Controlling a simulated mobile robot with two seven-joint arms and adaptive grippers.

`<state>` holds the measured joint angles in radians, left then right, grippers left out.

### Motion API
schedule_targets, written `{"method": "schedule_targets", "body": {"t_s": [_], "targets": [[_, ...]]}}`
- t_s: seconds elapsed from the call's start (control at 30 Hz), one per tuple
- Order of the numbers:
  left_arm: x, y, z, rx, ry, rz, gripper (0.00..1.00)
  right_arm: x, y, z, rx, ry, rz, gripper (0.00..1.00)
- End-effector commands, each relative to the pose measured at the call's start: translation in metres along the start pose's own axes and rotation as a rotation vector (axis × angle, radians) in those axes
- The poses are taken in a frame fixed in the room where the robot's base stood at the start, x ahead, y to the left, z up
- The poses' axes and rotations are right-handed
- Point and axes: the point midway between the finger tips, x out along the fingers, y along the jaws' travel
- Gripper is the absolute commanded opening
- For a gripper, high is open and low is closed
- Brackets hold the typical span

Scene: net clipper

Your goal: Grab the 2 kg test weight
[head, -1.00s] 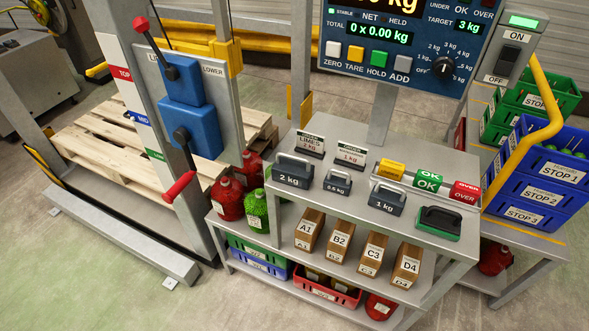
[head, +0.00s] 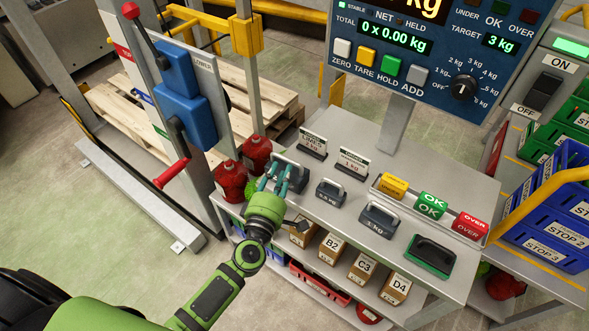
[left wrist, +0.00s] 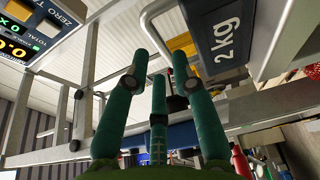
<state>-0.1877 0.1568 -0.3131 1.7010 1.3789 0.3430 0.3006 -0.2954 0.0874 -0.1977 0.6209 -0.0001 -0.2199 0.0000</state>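The 2 kg test weight (head: 299,179) is a dark grey block with a light loop handle on the left part of the grey bench top. My left gripper (head: 277,178) is at it and partly covers it in the head view. In the left wrist view the weight (left wrist: 222,40) shows its "2 kg" face at the upper right, and its handle curves just beyond the fingertips. The three green fingers (left wrist: 159,64) stand apart with nothing held between them. I cannot tell whether they touch the handle. My right gripper is not in view.
A 0.5 kg weight (head: 330,192) and a 1 kg weight (head: 378,220) stand to the right. Two sign cards (head: 313,146) stand behind.

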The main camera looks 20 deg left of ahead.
Motion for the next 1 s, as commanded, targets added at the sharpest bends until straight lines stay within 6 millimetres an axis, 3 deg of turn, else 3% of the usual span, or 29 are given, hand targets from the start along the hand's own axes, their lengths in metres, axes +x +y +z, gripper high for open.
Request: {"method": "schedule_targets", "body": {"t_s": [0.33, 0.67, 0.7, 0.73, 1.0], "targets": [[0.048, 0.001, 0.002, 0.003, -0.001, 0.001, 0.26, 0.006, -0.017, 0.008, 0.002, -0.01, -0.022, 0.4], [0.056, 0.001, 0.002, 0.004, -0.002, -0.001, 0.26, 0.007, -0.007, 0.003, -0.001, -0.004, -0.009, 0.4], [0.056, 0.001, 0.002, 0.004, -0.002, -0.001, 0.1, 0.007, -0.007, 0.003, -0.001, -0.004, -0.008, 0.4], [0.056, 0.001, 0.002, 0.004, -0.002, -0.001, 0.0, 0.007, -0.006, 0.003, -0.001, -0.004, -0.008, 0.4], [0.058, 0.01, 0.002, 0.002, 0.0, 0.016, 0.0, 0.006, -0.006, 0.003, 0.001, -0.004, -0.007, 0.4]]}}
